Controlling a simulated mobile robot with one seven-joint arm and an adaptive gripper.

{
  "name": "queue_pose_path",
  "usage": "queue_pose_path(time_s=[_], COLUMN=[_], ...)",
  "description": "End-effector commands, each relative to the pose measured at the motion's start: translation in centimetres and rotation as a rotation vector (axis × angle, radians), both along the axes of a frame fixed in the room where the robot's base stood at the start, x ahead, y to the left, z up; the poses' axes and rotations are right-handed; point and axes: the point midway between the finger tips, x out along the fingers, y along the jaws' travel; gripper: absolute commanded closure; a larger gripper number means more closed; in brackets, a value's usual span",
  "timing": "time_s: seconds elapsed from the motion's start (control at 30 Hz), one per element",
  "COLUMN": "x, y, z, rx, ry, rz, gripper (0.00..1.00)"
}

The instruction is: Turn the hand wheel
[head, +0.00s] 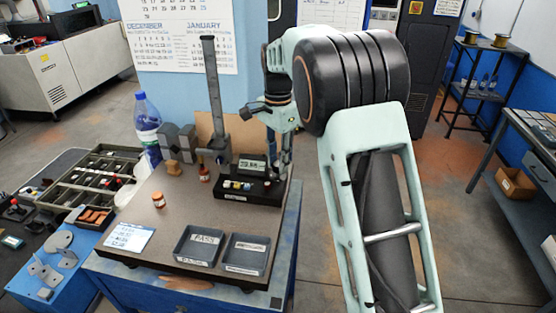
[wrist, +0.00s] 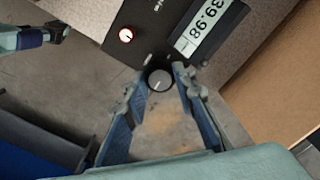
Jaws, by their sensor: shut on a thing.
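The hand wheel (wrist: 160,81) is a small round dark-grey knob with a pale index mark, at the edge of a black instrument (wrist: 150,25) in the wrist view. My gripper (wrist: 160,79) has a finger on each side of the wheel and is shut on it. The instrument's display (wrist: 210,27) reads about 39.98 in the wrist view. In the head view the black instrument (head: 236,190) stands on the bench top, with my gripper (head: 284,174) at its right end; the wheel is not clearly visible there.
A tall stand column (head: 212,90) rises behind the instrument. Two grey trays (head: 198,263) (head: 245,271) sit at the bench's front.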

Motion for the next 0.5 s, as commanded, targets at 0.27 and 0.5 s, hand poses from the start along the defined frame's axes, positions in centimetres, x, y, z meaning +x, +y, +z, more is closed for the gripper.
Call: queue_pose_path(time_s=[0.27,0.5], x=[0.14,0.15], y=[-0.02,-0.03], z=[0.16,0.17], rx=[0.0,0.001], ry=[-0.005,-0.006], rz=[-0.152,-0.211], gripper=[1.0,1.0])
